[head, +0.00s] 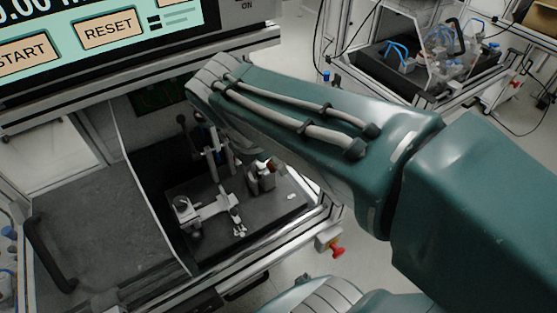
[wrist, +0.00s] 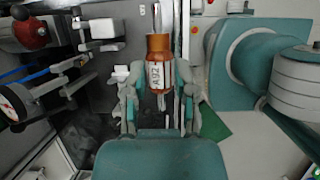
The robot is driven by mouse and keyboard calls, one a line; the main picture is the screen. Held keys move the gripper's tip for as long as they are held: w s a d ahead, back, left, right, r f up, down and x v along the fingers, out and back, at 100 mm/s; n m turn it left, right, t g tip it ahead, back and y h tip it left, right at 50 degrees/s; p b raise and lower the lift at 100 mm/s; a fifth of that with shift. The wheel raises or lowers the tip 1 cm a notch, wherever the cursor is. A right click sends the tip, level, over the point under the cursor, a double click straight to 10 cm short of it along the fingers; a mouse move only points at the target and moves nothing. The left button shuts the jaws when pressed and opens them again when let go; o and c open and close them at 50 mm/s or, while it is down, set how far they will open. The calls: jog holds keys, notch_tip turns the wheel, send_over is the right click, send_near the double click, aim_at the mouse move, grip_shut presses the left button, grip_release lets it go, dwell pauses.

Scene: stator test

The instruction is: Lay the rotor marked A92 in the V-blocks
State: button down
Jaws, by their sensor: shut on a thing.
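In the wrist view, the rotor (wrist: 158,46) is a copper-coloured cylinder with a thin metal shaft and a white label (wrist: 155,75) that reads A92. My gripper (wrist: 160,92) is shut on it, with one finger on each side of its body. The rotor's lower end is partly hidden between the fingers. A dark plate (head: 240,222) inside the bench bears a pale metal fixture (head: 208,208) and a dark upright block (head: 262,178). I cannot tell which of these parts are the V-blocks.
The bench bay has a clear panel and a black handle (head: 48,255) at its left. A screen with START and RESET buttons (head: 108,30) overhangs the bay. In the wrist view, a red-bodied device (wrist: 30,33) and a round wheel (wrist: 14,103) stand at left.

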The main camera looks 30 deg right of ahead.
jog(key=shift+w+a+f, duration=0.75)
jog(key=shift+w+f, duration=1.25)
jog(key=shift+f, duration=0.5)
jog(key=shift+w+a+f, duration=0.8)
jog(key=shift+w+f, duration=1.15)
jog(key=shift+f, duration=0.6)
jog(key=shift+w+a+f, duration=0.75)
jog(key=shift+w+f, duration=1.25)
jog(key=shift+f, duration=0.5)
jog(key=shift+f, duration=1.25)
jog(key=shift+c, duration=1.7)
grip_release()
jog(key=v, duration=1.2)
jog(key=shift+w, duration=0.25)
